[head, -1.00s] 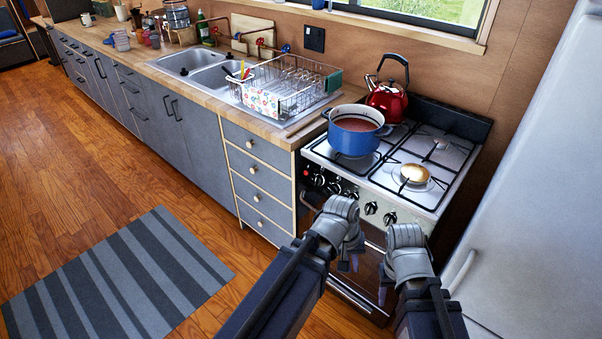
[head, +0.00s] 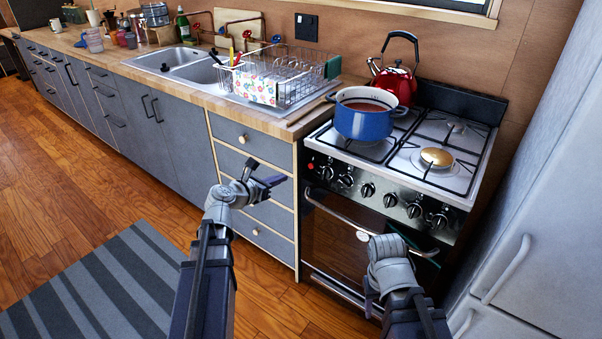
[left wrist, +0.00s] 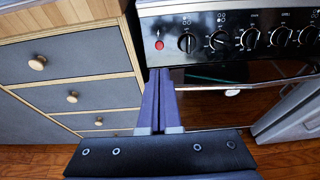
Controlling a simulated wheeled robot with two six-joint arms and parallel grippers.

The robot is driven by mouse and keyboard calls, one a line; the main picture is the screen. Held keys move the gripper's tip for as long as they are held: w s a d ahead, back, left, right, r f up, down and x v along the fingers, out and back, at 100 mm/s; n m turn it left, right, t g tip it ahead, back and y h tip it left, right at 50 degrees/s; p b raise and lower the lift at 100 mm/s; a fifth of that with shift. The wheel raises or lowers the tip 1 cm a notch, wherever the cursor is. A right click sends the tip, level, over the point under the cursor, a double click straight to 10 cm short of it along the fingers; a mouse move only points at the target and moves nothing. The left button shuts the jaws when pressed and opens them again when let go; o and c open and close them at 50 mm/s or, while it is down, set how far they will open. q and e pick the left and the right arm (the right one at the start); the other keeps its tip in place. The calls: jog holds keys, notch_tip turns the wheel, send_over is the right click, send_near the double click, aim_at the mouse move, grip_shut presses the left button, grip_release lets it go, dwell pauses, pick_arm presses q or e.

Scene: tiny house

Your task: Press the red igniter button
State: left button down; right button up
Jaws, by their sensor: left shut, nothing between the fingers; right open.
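The red igniter button (head: 311,166) is a small red dot at the left end of the stove's (head: 331,257) front control panel. It also shows in the left wrist view (left wrist: 159,45), left of the row of black knobs. My left gripper (head: 277,182) is shut and empty in front of the drawers, left of and below the button. In the left wrist view its closed fingers (left wrist: 168,72) point toward the panel just below the button, apart from it. My right gripper (head: 398,243) is in front of the oven door; its fingers are mostly hidden behind its wrist.
A blue pot (head: 363,121) and a red kettle (head: 397,82) stand on the stove top. Drawers (head: 240,133) adjoin the stove on the left, a white fridge (head: 552,190) stands on the right. An oven handle (head: 340,214) juts out below the knobs. A striped rug (head: 107,283) lies on the floor.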

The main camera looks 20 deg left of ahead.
aim_at(310, 166)
dwell(0.3)
pick_arm(q)
jog(key=b+x, duration=0.4)
jog(key=x, duration=0.9)
jog(key=shift+w+d+f, duration=0.1)
jog(key=shift+w+d, duration=0.1)
jog(key=shift+w, duration=0.25)
